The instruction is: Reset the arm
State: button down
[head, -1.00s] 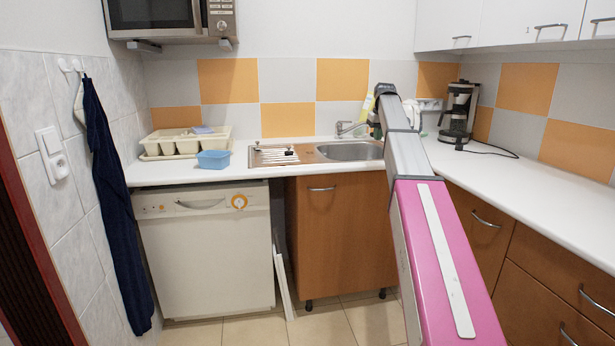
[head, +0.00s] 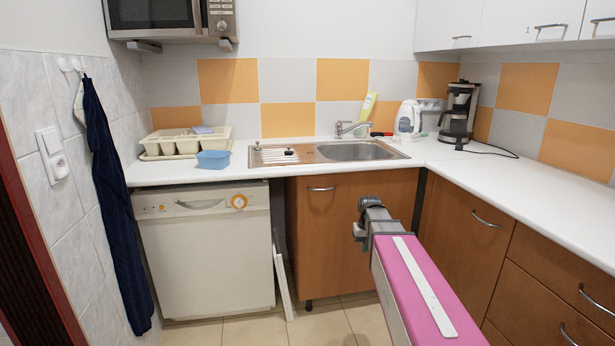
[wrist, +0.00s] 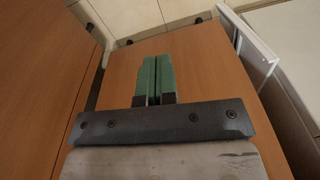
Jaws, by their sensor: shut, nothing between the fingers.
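My arm, pink and grey, reaches in from the lower right of the head view and ends in front of the brown cabinet door (head: 325,240) below the sink. In the wrist view my gripper (wrist: 154,75) shows two green fingers side by side, pressed together with nothing between them. The brown cabinet door (wrist: 195,60) fills the space behind the fingers. I cannot clearly make out the fingers in the head view.
The white counter (head: 480,175) holds a sink (head: 355,151), blue tub (head: 213,159), dish rack (head: 180,145), white kettle (head: 407,118) and coffee maker (head: 457,112). A dishwasher (head: 205,250) stands left of the cabinet. A white panel (head: 284,285) leans between them. Tiled floor (head: 340,320) lies below.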

jog(key=s+a+f, duration=0.1)
jog(key=s+f, duration=0.4)
jog(key=s, duration=0.3)
jog(key=s+a+f, duration=0.1)
jog(key=s+f, duration=0.4)
jog(key=s, duration=0.4)
jog(key=shift+s+a+f+m+g, duration=0.2)
jog(key=shift+s+f+m+g, duration=0.1)
jog(key=shift+g, duration=0.1)
